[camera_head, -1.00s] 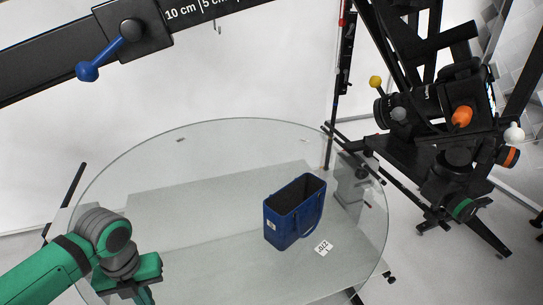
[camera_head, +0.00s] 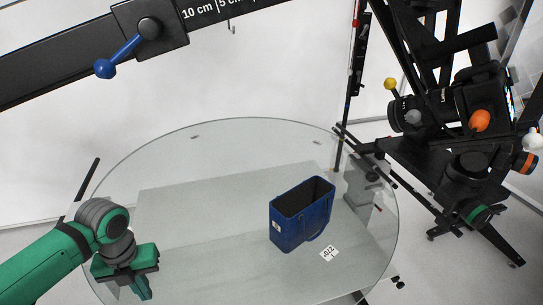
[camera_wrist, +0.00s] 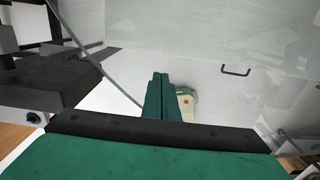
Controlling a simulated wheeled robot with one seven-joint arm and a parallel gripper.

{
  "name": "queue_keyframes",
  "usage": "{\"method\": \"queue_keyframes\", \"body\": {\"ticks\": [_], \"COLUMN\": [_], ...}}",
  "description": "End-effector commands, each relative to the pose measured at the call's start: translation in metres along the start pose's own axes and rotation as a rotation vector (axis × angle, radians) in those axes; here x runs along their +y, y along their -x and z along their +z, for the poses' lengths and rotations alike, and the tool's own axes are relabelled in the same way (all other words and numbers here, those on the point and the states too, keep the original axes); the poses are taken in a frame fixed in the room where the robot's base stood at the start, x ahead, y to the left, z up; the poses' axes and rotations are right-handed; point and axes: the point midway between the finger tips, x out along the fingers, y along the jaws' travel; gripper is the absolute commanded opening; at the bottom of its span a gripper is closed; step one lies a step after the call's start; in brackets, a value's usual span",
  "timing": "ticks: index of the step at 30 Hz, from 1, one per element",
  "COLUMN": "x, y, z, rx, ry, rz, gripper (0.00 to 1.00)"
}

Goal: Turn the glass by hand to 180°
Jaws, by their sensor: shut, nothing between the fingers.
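The round glass plate (camera_head: 190,155) of the turntable fills the lower middle of the head view. A blue open-topped bag (camera_head: 300,222) stands upright on it, right of centre. A small white printed tag (camera_head: 329,253) lies beside the bag. My green gripper (camera_head: 143,290) is at the plate's front left, low by its edge. In the wrist view my gripper's fingers (camera_wrist: 157,90) are together with nothing between them. Whether the fingertips touch the glass I cannot tell.
A black beam with a blue-knobbed lever (camera_head: 120,58) crosses the upper left. A camera on a black stand (camera_head: 440,105) stands to the right, behind the plate. A dark vertical pole (camera_head: 345,110) rises at the plate's back right. The glass left of the bag is clear.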

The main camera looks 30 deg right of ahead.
Motion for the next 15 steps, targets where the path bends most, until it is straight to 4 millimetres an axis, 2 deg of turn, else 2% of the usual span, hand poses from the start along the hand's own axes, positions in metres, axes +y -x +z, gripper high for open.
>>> {"method": "queue_keyframes", "body": {"ticks": [15], "x": [0.0108], "y": [-0.0021], "z": [0.0085], "rx": [0.002], "ry": [0.001], "rz": [0.0], "gripper": [0.0]}}
